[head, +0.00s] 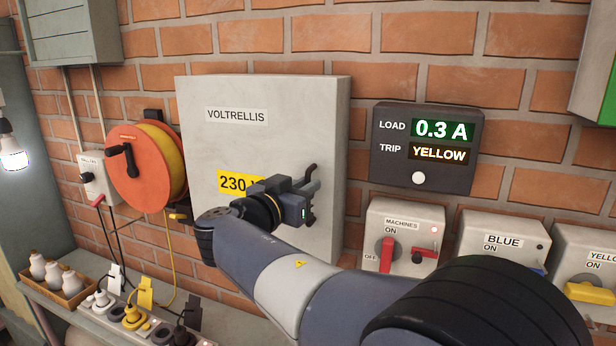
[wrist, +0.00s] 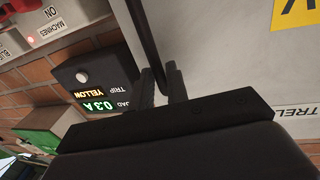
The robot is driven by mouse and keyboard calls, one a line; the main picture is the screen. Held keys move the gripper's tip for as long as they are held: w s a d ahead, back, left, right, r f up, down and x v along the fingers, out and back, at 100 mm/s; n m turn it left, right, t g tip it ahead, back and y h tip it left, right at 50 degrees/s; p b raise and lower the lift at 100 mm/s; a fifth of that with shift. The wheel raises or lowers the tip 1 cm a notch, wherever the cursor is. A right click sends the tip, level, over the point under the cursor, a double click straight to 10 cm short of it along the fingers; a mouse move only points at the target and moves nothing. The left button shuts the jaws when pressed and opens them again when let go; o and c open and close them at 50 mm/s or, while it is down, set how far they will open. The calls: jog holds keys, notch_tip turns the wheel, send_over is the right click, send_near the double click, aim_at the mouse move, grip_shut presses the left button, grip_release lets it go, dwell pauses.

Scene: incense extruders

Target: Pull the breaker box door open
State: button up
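The breaker box (head: 215,155) is a pale grey wall cabinet marked VOLTRELLIS, with a yellow 230 label. Its door looks closed in the head view. The dark bar handle (head: 312,180) is on the right part of the door. My gripper (head: 308,196) is at the handle, its fingers partly hidden by the hand and wrist. In the wrist view, the handle (wrist: 145,38) runs down between the two fingers of my gripper (wrist: 161,86). The fingers are close together, one on each side of the bar, and look shut on it.
A load display (head: 425,148) reading 0.3 A, TRIP YELLOW is right of the box. Below it are the machines switch (head: 403,235) and the blue switch (head: 500,248). An orange cable reel (head: 140,180) hangs left. A shelf with plugs (head: 130,312) is at lower left.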

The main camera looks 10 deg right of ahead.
jog(key=shift+w+d, duration=0.45)
jog(key=shift+d, duration=0.05)
jog(key=shift+c, duration=0.5)
grip_shut()
